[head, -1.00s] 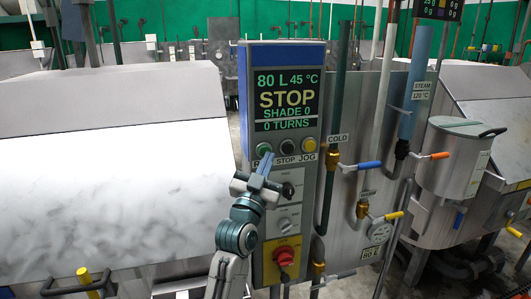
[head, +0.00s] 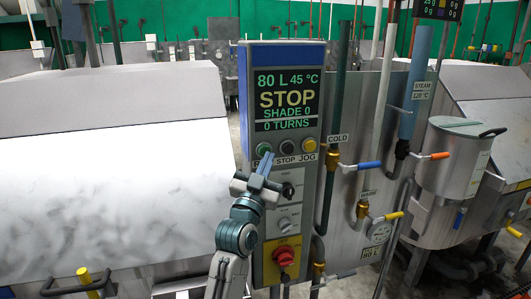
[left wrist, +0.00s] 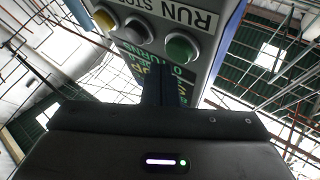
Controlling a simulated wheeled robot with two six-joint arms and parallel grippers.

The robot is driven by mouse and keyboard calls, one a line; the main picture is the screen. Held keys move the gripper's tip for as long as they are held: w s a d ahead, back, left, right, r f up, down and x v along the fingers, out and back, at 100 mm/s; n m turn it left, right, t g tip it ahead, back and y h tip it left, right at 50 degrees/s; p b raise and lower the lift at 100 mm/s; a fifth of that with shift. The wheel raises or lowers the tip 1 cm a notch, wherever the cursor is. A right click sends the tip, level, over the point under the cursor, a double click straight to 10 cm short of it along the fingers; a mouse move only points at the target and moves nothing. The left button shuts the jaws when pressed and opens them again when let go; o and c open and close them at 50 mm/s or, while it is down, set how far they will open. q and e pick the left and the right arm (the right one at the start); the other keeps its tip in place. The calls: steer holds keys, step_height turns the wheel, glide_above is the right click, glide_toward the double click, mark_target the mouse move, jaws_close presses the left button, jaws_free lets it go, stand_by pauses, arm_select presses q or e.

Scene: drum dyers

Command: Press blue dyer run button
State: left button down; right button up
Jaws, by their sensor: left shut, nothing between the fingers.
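The dyer's control panel (head: 289,180) has a blue top edge. Its display (head: 286,99) reads 80 L, 45 °C, STOP, SHADE 0, 0 TURNS. Below it are the green run button (head: 264,149), a grey stop button (head: 287,147) and a yellow jog button (head: 309,145). The green button also shows in the left wrist view (left wrist: 182,46), beside the word RUN. My left gripper (head: 267,160) is shut and empty, its tips just below the green button and covering part of the RUN label. I cannot tell whether they touch the panel. My right gripper is not in view.
Knobs and a red switch (head: 284,256) on a yellow plate sit lower on the panel. Pipes with blue (head: 369,165), orange and yellow valve handles stand to the right, near a lidded steel pot (head: 452,160). A large pale vat (head: 110,170) fills the left.

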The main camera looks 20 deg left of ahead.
arm_select(q)
steer(key=shift+w, duration=0.1)
steer(key=shift+w+a, duration=0.25)
steer(key=shift+w, duration=0.05)
stand_by(0.4)
